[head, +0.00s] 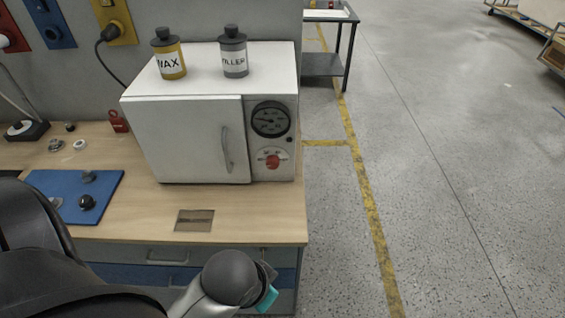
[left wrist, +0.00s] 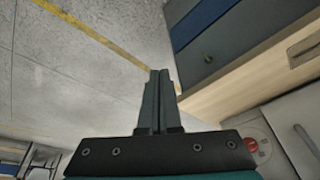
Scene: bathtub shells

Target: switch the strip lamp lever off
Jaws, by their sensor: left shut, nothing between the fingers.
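No strip lamp or lever that I can clearly identify shows in either view. Three coloured wall plates are at the upper left of the head view: a red plate (head: 12,38), a blue plate (head: 50,22) and a yellow plate (head: 126,30) with a black plug and cable. My left arm enters from the lower left, and its wrist end with a teal part is beyond the bench's front edge. In the left wrist view my left gripper (left wrist: 160,73) is shut and empty, over the floor beside the drawers. My right gripper is not in view.
A white oven (head: 187,135) with a gauge and red knob stands on the wooden bench (head: 260,225). A yellow WAX bottle (head: 170,60) and grey FILLER bottle (head: 234,58) stand on it. A blue mat (head: 60,180) holds small parts. Floor (head: 440,190) at right is clear.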

